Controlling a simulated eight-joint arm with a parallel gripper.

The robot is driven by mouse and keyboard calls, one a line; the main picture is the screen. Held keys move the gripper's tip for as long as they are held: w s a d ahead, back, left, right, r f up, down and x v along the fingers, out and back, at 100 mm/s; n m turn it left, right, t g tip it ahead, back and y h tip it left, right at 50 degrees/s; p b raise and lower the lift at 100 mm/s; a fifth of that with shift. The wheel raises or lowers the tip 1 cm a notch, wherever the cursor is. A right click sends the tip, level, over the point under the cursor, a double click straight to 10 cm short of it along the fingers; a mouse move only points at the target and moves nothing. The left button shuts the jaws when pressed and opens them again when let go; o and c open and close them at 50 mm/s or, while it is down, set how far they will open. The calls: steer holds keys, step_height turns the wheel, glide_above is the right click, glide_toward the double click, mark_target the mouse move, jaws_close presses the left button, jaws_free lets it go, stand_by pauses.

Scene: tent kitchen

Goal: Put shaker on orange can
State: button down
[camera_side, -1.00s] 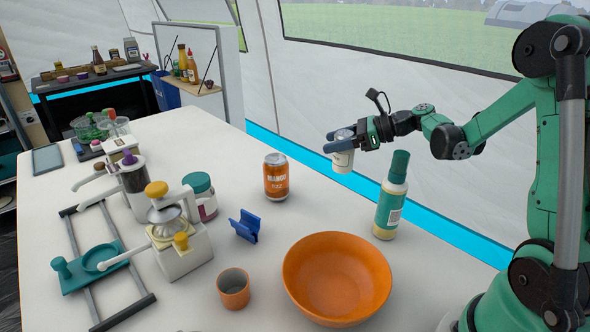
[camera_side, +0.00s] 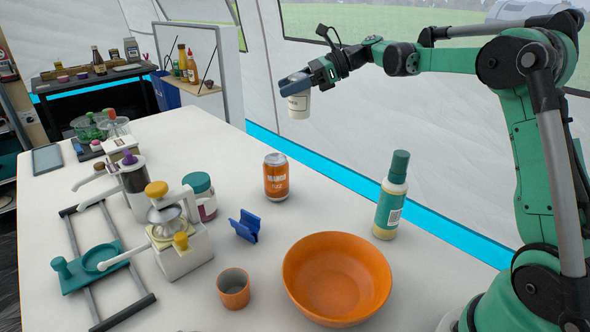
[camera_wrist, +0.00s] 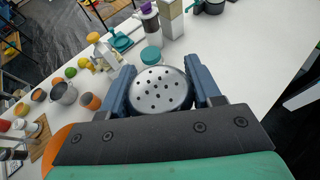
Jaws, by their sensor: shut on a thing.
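My gripper (camera_side: 293,82) is shut on the shaker (camera_side: 299,104), a white cup-like body with dark lettering. It holds the shaker upright in the air, above and a little right of the orange can in the side view. In the wrist view the shaker's round metal top with holes (camera_wrist: 161,90) sits between the blue fingers of my gripper (camera_wrist: 162,84). The orange can (camera_side: 276,177) stands upright on the white table, apart from the shaker. I cannot make out the can in the wrist view; the shaker and gripper may hide it.
A green-capped bottle (camera_side: 391,196) stands right of the can. An orange bowl (camera_side: 337,280), a small orange cup (camera_side: 233,288) and a blue holder (camera_side: 245,226) are in front. A teal-lidded jar (camera_side: 200,197) and a juicer (camera_side: 178,240) stand left. The table behind the can is clear.

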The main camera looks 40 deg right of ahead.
steer(key=w+a+f+n+g+y, duration=0.1)
steer(key=w+a+f+n+g, duration=0.1)
steer(key=w+a, duration=0.15)
glide_above(268, 159)
step_height(268, 159, down, 7)
steer(key=shift+f, duration=0.15)
steer(key=shift+f, duration=0.15)
steer(key=shift+c, duration=0.8)
jaws_free()
